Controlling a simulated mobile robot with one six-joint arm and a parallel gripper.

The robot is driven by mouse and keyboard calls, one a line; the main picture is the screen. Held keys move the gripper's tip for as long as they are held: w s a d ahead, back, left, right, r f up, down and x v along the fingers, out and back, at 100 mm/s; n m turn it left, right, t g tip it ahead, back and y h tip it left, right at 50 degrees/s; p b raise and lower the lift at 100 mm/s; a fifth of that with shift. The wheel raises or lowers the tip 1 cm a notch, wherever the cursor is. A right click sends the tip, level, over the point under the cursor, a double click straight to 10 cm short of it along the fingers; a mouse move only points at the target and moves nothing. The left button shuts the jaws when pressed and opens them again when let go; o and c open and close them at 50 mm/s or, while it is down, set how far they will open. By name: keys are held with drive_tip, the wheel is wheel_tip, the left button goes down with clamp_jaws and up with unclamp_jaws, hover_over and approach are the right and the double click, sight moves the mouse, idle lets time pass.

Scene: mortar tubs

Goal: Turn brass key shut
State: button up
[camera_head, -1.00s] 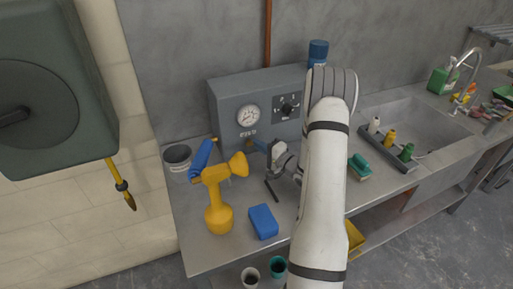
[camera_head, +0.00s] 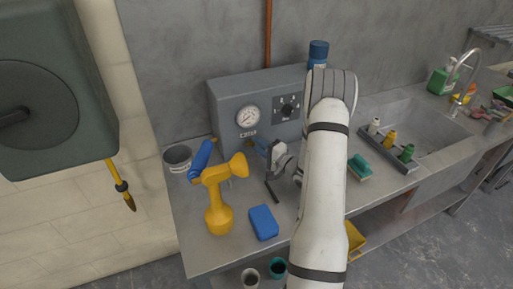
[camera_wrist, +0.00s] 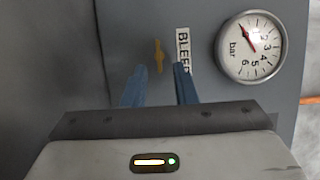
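The brass key (camera_wrist: 158,56) is a small yellow-brass tab on the grey panel face, left of the BLEED label (camera_wrist: 184,50) in the wrist view. It stands roughly upright there. My gripper (camera_wrist: 160,88) is open, its two blue fingers apart, one to each lower side of the key. The key shows just past the fingertips; I cannot tell whether anything touches. In the head view my gripper (camera_head: 261,146) is close to the front of the grey control box (camera_head: 226,108), and the key itself cannot be made out.
A pressure gauge (camera_wrist: 250,46) sits right of the label. A yellow spray bottle (camera_head: 219,205), a blue sponge (camera_head: 264,222) and a grey tub (camera_head: 178,158) stand on the bench left of my arm. A blue-capped container (camera_head: 318,52) is on the box.

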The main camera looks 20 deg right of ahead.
drive_tip(key=shift+s, duration=0.1)
drive_tip(key=b+v, duration=0.1)
drive_tip(key=v, duration=0.6)
drive_tip(key=shift+s+d+b, duration=0.1)
drive_tip(key=shift+s+b, duration=0.2)
